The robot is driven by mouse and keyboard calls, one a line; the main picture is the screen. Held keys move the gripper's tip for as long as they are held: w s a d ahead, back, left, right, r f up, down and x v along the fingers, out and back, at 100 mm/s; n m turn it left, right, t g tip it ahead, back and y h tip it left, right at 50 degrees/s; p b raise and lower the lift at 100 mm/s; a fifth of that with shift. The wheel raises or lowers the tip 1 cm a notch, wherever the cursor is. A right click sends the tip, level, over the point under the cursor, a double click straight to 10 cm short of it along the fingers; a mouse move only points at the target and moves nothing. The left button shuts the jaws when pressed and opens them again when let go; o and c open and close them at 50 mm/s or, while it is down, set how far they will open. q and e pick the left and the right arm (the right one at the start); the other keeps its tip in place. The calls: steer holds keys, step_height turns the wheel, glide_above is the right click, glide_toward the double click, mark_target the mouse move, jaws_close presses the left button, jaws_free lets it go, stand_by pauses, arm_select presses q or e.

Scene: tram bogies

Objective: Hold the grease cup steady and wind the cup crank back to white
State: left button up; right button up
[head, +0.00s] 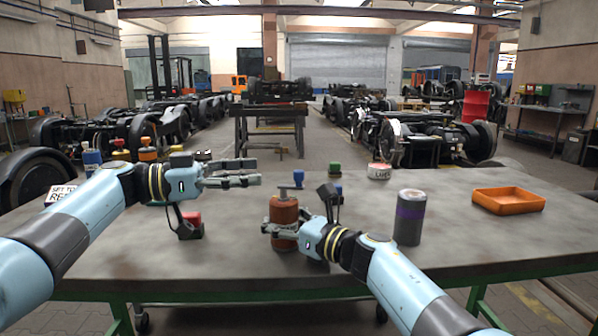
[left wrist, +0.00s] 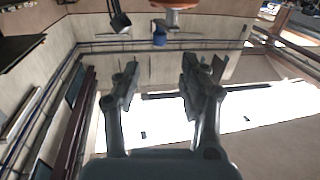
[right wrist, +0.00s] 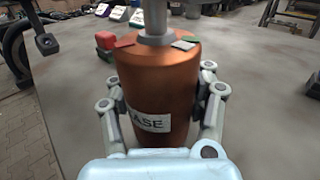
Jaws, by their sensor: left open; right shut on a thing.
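The grease cup (head: 284,214) is a copper-brown cylinder standing on the bench. My right gripper (head: 282,232) is shut around its body. The right wrist view shows the cup (right wrist: 158,80) upright between the fingers, with a white label ending in "ASE" and red and green marks on its top. A grey stem (right wrist: 155,17) rises from the top. The cup crank has a blue knob (head: 298,176) above the cup. Which mark the crank points to cannot be told. My left gripper (head: 256,178) is open and empty, left of the crank and apart from it.
A grey cylinder with a purple band (head: 410,215) stands to the right. The bench's right front is clear.

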mark_target(298, 171)
arm_select(q)
steer(key=d, duration=0.3)
steer(key=w+d, duration=0.1)
steer(key=d, duration=0.2)
steer(key=w+d, duration=0.1)
steer(key=d, duration=0.2)
steer(key=shift+d, duration=0.4)
jaws_close()
steer(key=shift+a, duration=0.1)
